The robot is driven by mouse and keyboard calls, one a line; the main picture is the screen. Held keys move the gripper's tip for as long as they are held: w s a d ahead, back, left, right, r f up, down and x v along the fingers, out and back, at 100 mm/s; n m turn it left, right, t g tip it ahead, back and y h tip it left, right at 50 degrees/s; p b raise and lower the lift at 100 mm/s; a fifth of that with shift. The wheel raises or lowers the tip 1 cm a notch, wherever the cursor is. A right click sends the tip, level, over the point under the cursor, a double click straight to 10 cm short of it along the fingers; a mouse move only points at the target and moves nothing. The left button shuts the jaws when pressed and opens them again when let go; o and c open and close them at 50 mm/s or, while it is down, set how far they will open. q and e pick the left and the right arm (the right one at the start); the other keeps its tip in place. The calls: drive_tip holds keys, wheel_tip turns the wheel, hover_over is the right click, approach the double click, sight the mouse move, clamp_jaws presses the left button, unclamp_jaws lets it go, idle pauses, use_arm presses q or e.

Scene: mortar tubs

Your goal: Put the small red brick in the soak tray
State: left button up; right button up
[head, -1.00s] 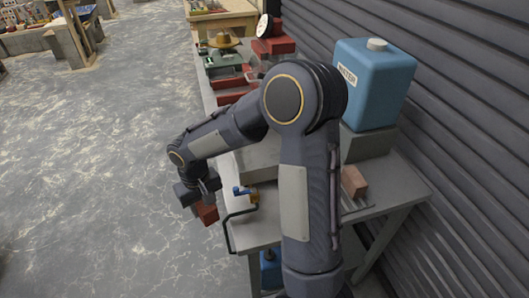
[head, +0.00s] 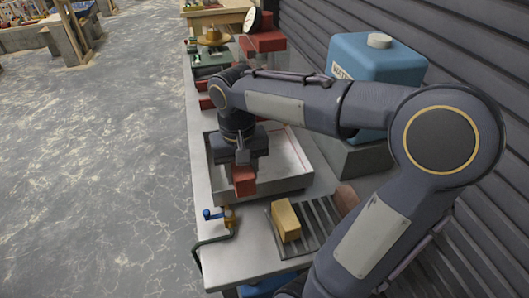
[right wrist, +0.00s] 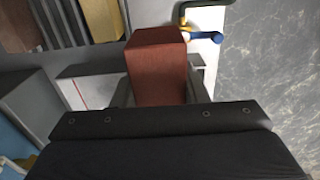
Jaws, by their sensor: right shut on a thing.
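The small red brick (head: 244,180) hangs below my right gripper (head: 240,165), which is shut on it. In the right wrist view the brick (right wrist: 157,62) sits between the two fingers (right wrist: 157,95). The soak tray (head: 290,187) is a grey, shallow, rectangular tray with a pale inside on the bench. In the head view the brick overlaps the tray's near left part; its height above the tray is hard to tell. My arm hides part of the tray's far side. My left gripper is not in view.
A yellow brick (head: 286,220) lies on a slatted rack (head: 318,222) nearer than the tray. A tap with a blue handle (head: 214,214) stands at the bench's left edge. A blue water container (head: 375,60) stands on a grey block at right. Red items lie farther back.

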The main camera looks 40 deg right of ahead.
drive_tip(key=shift+w+d+f, duration=0.1)
drive_tip(key=shift+w+d, duration=0.3)
drive_tip(key=shift+d, duration=0.35)
drive_tip(key=w+d+f, duration=0.2)
drive_tip(key=w+f, duration=0.1)
drive_tip(key=w+d+f+p, duration=0.1)
drive_tip(key=w+d+f, duration=0.2)
drive_tip(key=w+d+f+p, duration=0.1)
drive_tip(key=w+d+f, duration=0.2)
drive_tip(key=shift+w+d, duration=0.15)
drive_tip(key=shift+w, duration=0.2)
drive_tip(key=shift+w+d+f, duration=0.1)
drive_tip(key=shift+f, duration=0.25)
wheel_tip(320, 180, down, 3)
drive_tip(key=shift+f, duration=0.1)
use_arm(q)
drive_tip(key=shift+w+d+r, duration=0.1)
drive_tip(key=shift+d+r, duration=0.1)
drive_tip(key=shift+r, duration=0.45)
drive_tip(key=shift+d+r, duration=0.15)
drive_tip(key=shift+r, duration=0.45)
use_arm(e)
drive_tip(key=shift+f, duration=0.1)
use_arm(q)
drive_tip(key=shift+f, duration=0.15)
use_arm(e)
drive_tip(key=o, duration=1.3)
